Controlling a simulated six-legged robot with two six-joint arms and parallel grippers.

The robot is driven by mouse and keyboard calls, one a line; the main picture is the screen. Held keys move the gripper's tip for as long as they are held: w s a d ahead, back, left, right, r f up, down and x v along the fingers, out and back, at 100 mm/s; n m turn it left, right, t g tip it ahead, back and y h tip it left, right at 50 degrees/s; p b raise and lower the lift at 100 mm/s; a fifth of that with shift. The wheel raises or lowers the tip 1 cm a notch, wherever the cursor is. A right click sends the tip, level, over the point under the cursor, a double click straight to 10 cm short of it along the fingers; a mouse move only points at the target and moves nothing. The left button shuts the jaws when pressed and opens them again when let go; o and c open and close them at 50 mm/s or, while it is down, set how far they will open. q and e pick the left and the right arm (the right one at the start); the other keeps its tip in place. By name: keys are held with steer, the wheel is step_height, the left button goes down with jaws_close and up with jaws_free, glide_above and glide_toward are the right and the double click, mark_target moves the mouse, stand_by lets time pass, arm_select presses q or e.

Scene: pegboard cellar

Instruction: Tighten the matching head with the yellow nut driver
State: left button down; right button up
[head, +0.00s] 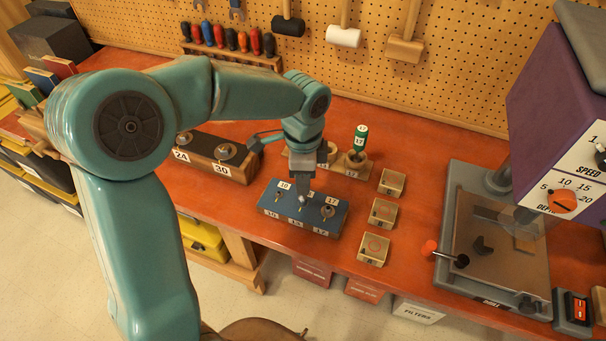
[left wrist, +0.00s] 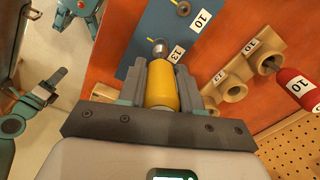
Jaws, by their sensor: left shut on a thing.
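My left gripper (head: 303,176) is above the middle of the blue block (head: 270,205). In the left wrist view its jaws (left wrist: 161,75) are shut on the yellow nut driver (left wrist: 161,88). The driver's metal socket (left wrist: 160,48) points down at the head beside the 13 label (left wrist: 177,53); I cannot tell whether it is seated. The head at the 10 label (left wrist: 183,9) is bare, as is the 17 head (head: 327,211). A green driver marked 17 (head: 361,138) and a red driver marked 10 (left wrist: 297,87) stand in the wooden rack (head: 352,166).
A dark-topped block (head: 215,165) labelled 24 and 30 lies left of the blue block. A drill press table (head: 490,250) is further right. Tools hang on the pegboard (head: 460,70).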

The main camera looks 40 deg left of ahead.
arm_select(q)
step_height(320, 180, up, 2)
steer(key=shift+r+p, duration=0.15)
steer(key=shift+p, duration=0.6)
steer(key=shift+r+p, duration=1.9)
steer(key=shift+r, duration=0.4)
steer(key=c, duration=1.4)
jaws_free()
jaws_close()
